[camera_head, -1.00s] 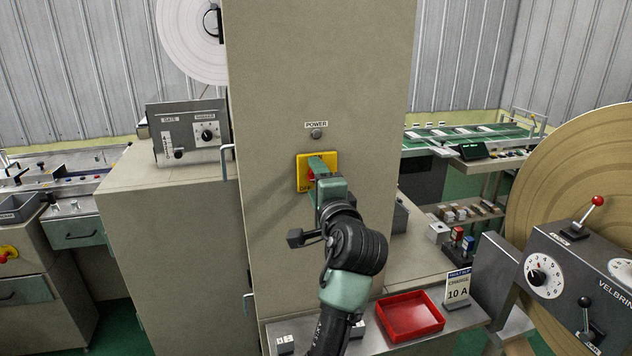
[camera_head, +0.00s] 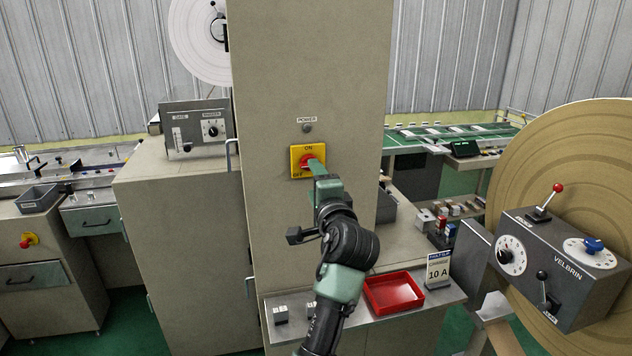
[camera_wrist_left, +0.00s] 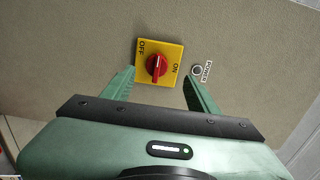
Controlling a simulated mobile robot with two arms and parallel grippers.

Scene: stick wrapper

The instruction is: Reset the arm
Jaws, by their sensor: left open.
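My left gripper (camera_head: 314,164) reaches up to the front of the tall beige cabinet (camera_head: 270,90) and is open. In the left wrist view the gripper (camera_wrist_left: 160,80) has its green fingers spread apart with nothing between them. A red rotary knob (camera_wrist_left: 157,65) on a yellow plate (camera_wrist_left: 174,50) marked OFF and ON lies ahead of the fingers. In the head view the yellow plate (camera_head: 296,152) and red knob (camera_head: 306,162) show partly behind the gripper. Whether a finger touches the plate is unclear. My right gripper is not in view.
A POWER lamp (camera_head: 307,128) sits above the switch. A lever control box (camera_head: 560,262) and large tan roll (camera_head: 580,150) stand at right. A gauge box (camera_head: 196,128) is at left.

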